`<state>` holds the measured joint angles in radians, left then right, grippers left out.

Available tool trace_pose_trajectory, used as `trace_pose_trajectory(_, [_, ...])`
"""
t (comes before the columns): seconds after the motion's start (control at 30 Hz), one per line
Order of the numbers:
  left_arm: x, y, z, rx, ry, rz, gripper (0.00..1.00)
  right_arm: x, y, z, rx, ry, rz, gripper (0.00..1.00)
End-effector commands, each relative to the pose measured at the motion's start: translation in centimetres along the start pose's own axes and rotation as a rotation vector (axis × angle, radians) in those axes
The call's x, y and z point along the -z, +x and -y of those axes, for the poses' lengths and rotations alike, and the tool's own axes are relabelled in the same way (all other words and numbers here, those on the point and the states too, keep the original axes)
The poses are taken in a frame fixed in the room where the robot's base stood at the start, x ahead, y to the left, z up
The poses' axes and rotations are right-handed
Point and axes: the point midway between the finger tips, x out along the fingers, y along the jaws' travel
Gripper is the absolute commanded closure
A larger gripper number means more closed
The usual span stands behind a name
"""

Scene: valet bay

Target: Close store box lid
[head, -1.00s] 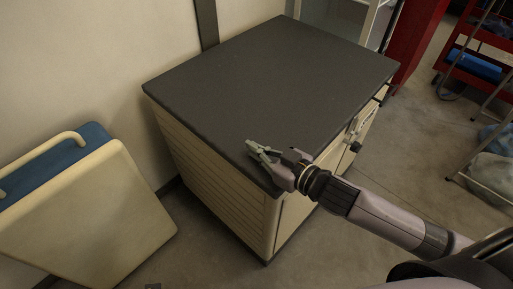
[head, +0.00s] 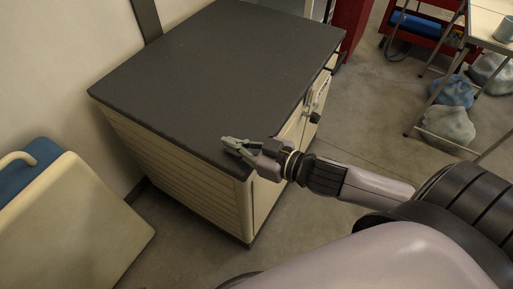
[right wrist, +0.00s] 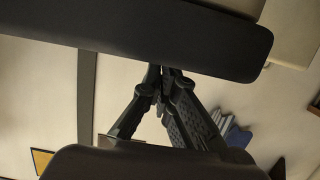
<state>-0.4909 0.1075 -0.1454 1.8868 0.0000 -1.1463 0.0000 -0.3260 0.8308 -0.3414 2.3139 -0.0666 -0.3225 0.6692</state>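I cannot see a thing clearly marked as the store box. The likeliest is the cream cabinet (head: 180,170) in the head view, with a flat dark grey top (head: 215,75) lying level on it; no opening shows. My right gripper (head: 230,146) is at the near corner of this top, its fingers overlapping the top's edge in the picture. In the right wrist view its fingertips (right wrist: 163,70) come together, nothing seen between them, against a dark slab (right wrist: 150,30), probably the top. Whether they touch it is unclear. My left gripper is out of view.
A cream panel (head: 75,225) with a blue part (head: 38,160) and handle stands at the left by the wall. Bags (head: 450,122), a table (head: 490,22) and a red trolley (head: 425,25) are at the right. The floor (head: 365,125) right of the cabinet is open.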

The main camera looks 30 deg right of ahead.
Motion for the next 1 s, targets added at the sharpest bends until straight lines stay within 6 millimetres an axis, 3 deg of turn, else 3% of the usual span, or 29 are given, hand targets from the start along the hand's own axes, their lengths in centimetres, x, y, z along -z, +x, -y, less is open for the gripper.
trace_pose_trajectory(0.5, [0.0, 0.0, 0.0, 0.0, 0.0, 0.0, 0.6, 0.5, -6.0, 0.1, 0.001, -0.001, -0.014, 1.0])
trace_pose_trajectory(1.0, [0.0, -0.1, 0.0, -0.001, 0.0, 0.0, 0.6, 0.7, -7.0, 0.1, 0.002, -0.005, -0.02, 1.0])
